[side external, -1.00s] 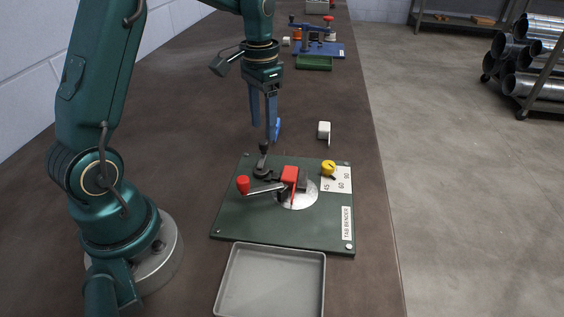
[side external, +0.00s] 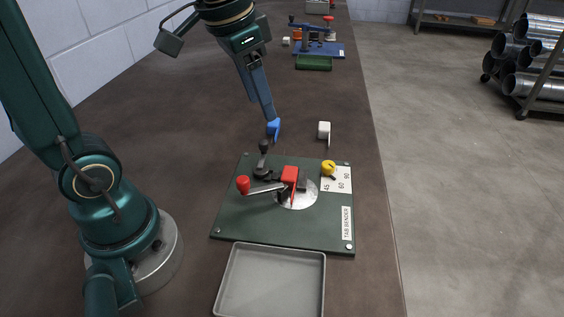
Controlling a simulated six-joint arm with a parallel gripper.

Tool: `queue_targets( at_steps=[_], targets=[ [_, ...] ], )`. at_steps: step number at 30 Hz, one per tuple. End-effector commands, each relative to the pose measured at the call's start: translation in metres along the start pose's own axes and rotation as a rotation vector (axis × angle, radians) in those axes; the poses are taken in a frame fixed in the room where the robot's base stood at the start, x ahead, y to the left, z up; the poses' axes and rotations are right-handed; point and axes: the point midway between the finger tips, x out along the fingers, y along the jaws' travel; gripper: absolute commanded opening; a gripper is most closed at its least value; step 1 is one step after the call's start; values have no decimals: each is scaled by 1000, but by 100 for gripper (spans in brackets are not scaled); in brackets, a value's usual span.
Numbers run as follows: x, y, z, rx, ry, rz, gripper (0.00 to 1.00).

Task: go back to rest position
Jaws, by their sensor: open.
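My gripper (side external: 268,114) is raised over the bench behind the tab bender, tilted, with its fingers pointing down and to the right. Its fingers overlap from this side, so the gap between them is hidden; it is open, and nothing shows held. A small blue piece (side external: 274,128) stands right by the fingertips in the picture; whether they touch it cannot be told. The tab bender (side external: 232,220) is a dark green plate with a red-knobbed lever (side external: 243,185), a red block (side external: 290,175) and a yellow knob (side external: 328,168) by an angle scale.
A grey tray (side external: 233,262) lies empty in front of the bender. A small white piece (side external: 324,130) stands behind it. A blue fixture (side external: 325,49) and green tray (side external: 314,63) are at the far end. The bench (side external: 180,125) is clear left of the gripper.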

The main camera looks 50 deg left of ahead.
Motion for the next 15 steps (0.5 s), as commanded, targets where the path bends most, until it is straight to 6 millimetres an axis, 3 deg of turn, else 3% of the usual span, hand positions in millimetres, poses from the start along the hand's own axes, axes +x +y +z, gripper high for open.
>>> queue_targets(
  at_steps=[6, 15],
  targets=[
    [-20, 33, 42, -9, 134, 2, 57],
    [-4, 53, 89, -101, 198, 27, 57]
  ],
)
